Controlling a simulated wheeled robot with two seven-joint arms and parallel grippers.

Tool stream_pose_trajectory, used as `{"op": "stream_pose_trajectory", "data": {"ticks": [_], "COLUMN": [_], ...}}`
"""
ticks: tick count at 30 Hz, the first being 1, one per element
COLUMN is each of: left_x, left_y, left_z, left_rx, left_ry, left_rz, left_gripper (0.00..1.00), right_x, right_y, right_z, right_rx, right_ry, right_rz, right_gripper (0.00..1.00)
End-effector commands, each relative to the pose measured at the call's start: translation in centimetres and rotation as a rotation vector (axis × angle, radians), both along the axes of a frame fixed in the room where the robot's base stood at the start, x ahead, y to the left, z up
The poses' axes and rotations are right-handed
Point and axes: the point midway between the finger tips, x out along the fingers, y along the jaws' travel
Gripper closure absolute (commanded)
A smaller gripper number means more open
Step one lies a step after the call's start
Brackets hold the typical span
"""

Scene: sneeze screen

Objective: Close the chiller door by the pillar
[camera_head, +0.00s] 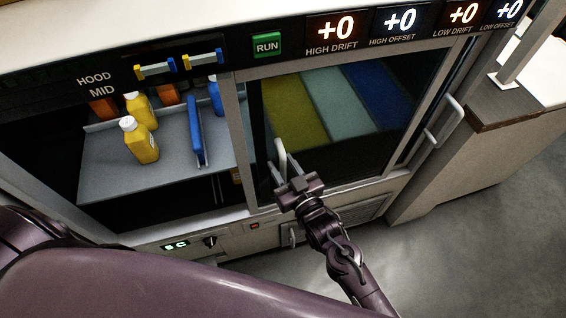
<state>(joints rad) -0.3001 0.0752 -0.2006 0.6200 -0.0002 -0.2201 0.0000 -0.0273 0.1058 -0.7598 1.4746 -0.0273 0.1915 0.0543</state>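The chiller has a dark glass door (352,165) in a grey frame on its right half, and the left half stands open onto a shelf. A pale handle (281,152) stands near the door's left side. Another pale handle (446,122) is at its right edge. My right gripper (286,172) is at the lower end of the left handle, with its fingers apart. I cannot tell whether they touch it. A pale post (518,55), perhaps the pillar, stands on the counter at the right. My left arm crosses the lower left foreground; its gripper is out of view.
Yellow bottles (139,142) and a blue upright divider (196,132) stand on the grey shelf (105,178). A panel above has a green RUN button (267,45) and lit +0 displays (334,28). A counter (480,150) stands at the right. Open floor (480,255) lies in front of it.

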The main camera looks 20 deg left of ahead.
Motion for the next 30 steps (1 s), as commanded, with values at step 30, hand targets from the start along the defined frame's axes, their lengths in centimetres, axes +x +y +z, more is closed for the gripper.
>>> {"op": "stream_pose_trajectory", "data": {"ticks": [30], "left_x": [-0.03], "left_y": [0.42], "left_z": [-0.07], "left_rx": [0.005], "left_ry": [0.0], "left_rz": [-0.001], "left_gripper": [0.64], "right_x": [-0.1], "right_y": [0.61], "right_z": [-0.1], "right_rx": [0.001], "right_ry": [0.002], "right_rz": [0.001], "right_gripper": [1.0]}}
